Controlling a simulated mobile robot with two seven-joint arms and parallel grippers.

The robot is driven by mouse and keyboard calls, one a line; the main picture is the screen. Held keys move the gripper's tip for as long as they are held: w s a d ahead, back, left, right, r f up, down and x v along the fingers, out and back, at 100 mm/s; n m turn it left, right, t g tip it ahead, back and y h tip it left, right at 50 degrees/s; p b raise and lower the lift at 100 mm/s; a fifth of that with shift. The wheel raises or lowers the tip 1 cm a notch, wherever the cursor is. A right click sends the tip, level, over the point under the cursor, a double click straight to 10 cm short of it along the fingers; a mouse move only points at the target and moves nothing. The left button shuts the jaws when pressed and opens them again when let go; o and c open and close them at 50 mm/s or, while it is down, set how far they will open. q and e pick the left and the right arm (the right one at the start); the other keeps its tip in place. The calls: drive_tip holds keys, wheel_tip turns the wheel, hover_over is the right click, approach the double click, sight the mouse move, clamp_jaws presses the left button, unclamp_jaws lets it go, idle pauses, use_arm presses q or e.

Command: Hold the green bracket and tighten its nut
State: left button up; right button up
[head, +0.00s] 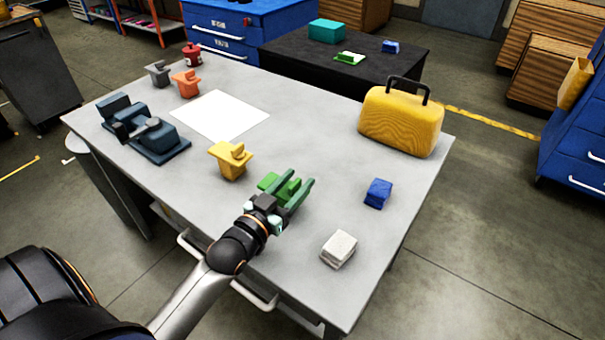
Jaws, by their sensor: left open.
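The green bracket (268,181) lies on the grey table, right of the yellow bracket. My left gripper (294,183) reaches over it from the front. Its jaws are open, with part of the bracket showing between and beside the fingers. Whether the fingers touch it, I cannot tell. The gripper hides part of the bracket, and I cannot make out its nut. My right gripper is not in view.
On the grey table (300,265) stand a yellow bracket (229,163), an orange bracket (184,86), a dark blue vise-like block (160,142), a yellow case (401,123), a blue block (377,195) and a white block (339,247). A white sheet (222,115) lies flat.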

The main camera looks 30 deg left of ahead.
sight(300, 178)
use_arm(q)
drive_tip(key=shift+w, duration=1.5)
drive_tip(key=shift+d, duration=0.1)
clamp_jaws()
unclamp_jaws()
